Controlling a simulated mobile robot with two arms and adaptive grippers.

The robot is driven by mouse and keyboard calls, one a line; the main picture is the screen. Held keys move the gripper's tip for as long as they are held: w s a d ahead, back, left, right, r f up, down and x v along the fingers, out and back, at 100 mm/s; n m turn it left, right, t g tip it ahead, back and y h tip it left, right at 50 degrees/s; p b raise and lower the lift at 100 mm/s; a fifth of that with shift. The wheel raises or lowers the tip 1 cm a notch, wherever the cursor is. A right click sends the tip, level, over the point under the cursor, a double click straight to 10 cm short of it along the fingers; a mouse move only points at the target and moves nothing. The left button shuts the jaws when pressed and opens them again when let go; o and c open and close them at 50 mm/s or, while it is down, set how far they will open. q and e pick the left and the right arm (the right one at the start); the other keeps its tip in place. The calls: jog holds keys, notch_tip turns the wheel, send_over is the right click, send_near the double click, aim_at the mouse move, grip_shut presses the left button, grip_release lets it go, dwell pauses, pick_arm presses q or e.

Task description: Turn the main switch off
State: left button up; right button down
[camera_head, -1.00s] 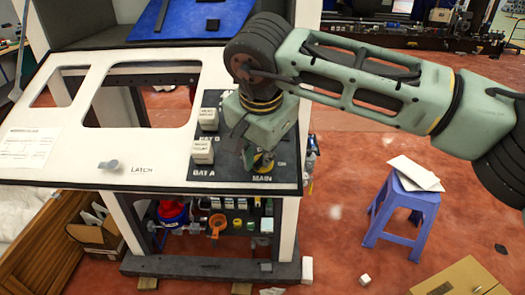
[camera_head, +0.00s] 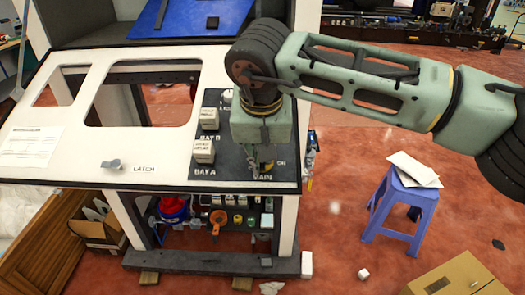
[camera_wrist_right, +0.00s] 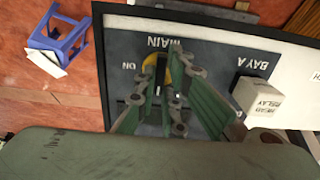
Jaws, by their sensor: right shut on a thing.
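The main switch, with a yellow part (camera_wrist_right: 178,72), sits on a dark panel (camera_wrist_right: 215,58) beside the MAIN and ON labels. My right gripper (camera_wrist_right: 167,74) is shut on the switch, its fingers on either side of it; they hide most of the handle, so its exact angle cannot be told. In the head view the right gripper (camera_head: 256,164) points down at the panel's lower right corner, by the MAIN label. My left gripper is in neither view.
White relay blocks (camera_head: 204,150) stand on the panel close to the left of my gripper. A latch knob (camera_head: 110,164) is on the white board (camera_head: 60,120). A purple stool (camera_head: 405,205) stands on the floor at the right.

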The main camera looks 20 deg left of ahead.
dwell(0.4)
jog(key=c, duration=1.8)
grip_release()
jog(key=shift+c, duration=0.2)
jog(key=v, duration=1.2)
